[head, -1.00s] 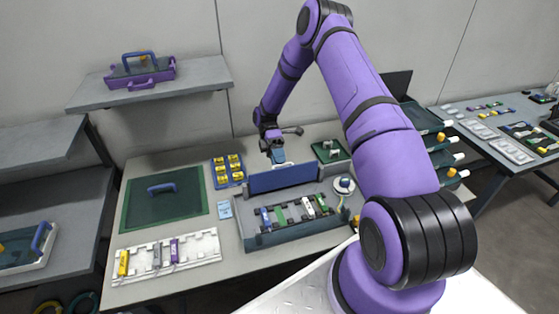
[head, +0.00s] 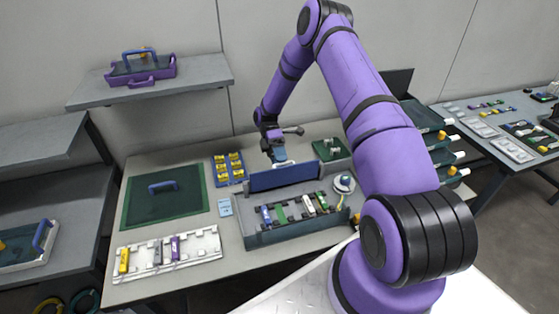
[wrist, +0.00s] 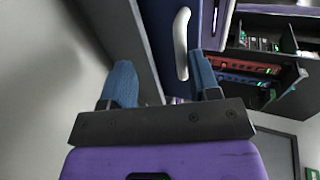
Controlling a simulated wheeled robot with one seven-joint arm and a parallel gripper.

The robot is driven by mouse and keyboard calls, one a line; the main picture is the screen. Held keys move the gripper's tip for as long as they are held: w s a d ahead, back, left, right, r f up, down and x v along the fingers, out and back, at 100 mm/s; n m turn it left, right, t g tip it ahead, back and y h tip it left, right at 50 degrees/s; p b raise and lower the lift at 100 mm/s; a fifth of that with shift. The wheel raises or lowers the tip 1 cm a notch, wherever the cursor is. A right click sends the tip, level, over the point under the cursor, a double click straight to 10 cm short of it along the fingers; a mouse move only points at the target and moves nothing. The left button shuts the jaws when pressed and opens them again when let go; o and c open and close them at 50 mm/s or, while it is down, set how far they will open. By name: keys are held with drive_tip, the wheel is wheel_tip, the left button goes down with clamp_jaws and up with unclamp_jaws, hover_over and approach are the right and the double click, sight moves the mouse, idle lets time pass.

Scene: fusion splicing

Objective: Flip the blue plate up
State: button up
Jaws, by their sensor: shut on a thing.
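The blue plate (head: 285,177) stands tilted up along the back edge of a grey open case (head: 250,238). My gripper (head: 279,160) is behind the plate's upper edge, with its blue fingers pointing down. In the wrist view my gripper (wrist: 163,78) has a pale handle (wrist: 182,43) between its two blue fingers, nearer the right one. The handle sits on a dark blue surface that looks like the plate. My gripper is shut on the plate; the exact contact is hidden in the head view.
The case holds several coloured modules (head: 308,204). A white rack (head: 200,250), a green mat (head: 140,215) with a blue handle and a blue tray of yellow parts (head: 239,172) lie to the left. A round white part (head: 344,184) is at the right.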

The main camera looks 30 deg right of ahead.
drive_tip(key=v, duration=1)
drive_tip(key=shift+w, duration=0.35)
drive_tip(key=shift+d+r, duration=0.15)
drive_tip(key=s+a+r+m+t+h, duration=0.1)
drive_tip(key=s+a+r+m+t, duration=0.2)
drive_tip(key=r, duration=0.7)
drive_tip(key=s+a+r+m+t+h, duration=0.15)
drive_tip(key=s+r, duration=0.25)
drive_tip(key=r, duration=0.6)
drive_tip(key=s+a+r+m+t+h, duration=0.1)
drive_tip(key=s+a+r+m+t, duration=0.25)
drive_tip(key=r, duration=0.75)
drive_tip(key=s+r+m+t, duration=0.2)
drive_tip(key=s+t, duration=0.1)
drive_tip(key=s, duration=0.5)
drive_tip(key=s+a+r+m+t, duration=0.1)
drive_tip(key=s+t, duration=0.3)
drive_tip(key=s, duration=0.5)
drive_tip(key=s+a+r+m+t, duration=0.1)
drive_tip(key=s+r+m+t, duration=0.2)
drive_tip(key=s, duration=0.6)
drive_tip(key=shift+s+a+r+m, duration=0.2)
drive_tip(key=shift+a+r+m, duration=0.05)
drive_tip(key=shift+r+m, duration=0.3)
